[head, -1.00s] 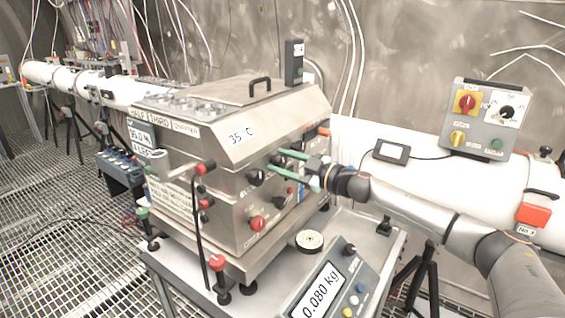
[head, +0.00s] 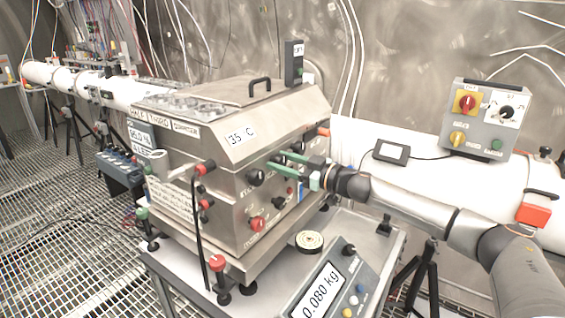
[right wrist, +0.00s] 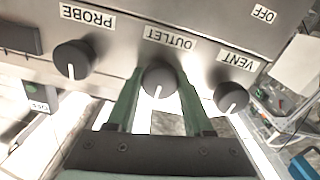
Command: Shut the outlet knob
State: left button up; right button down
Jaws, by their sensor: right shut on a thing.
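The outlet knob (right wrist: 159,78) is a dark round knob with a white pointer line, under the OUTLET label (right wrist: 170,38) in the right wrist view. Its line points down the picture there. My right gripper (head: 277,163) reaches the front of the steel box (head: 232,185) from the right. Its two green fingers stand on either side of the outlet knob and are shut on it. In the head view the fingers hide the knob. My left gripper is not in view.
The probe knob (right wrist: 74,59) and the vent knob (right wrist: 230,97) sit close on either side of the outlet knob. A scale (head: 333,283) reading 0.080 kg is in front of the box. A white pipe (head: 430,185) runs behind my right arm.

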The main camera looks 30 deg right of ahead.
jog(key=shift+c, duration=1.5)
grip_release()
jog(key=shift+s, duration=0.1)
jog(key=shift+s+d+f, duration=0.1)
jog(key=shift+s+d, duration=0.1)
jog(key=shift+s, duration=0.05)
jog(key=b+v, duration=1.1)
jog(key=b, duration=0.1)
jog(key=shift+s, duration=0.35)
jog(key=shift+d, duration=0.1)
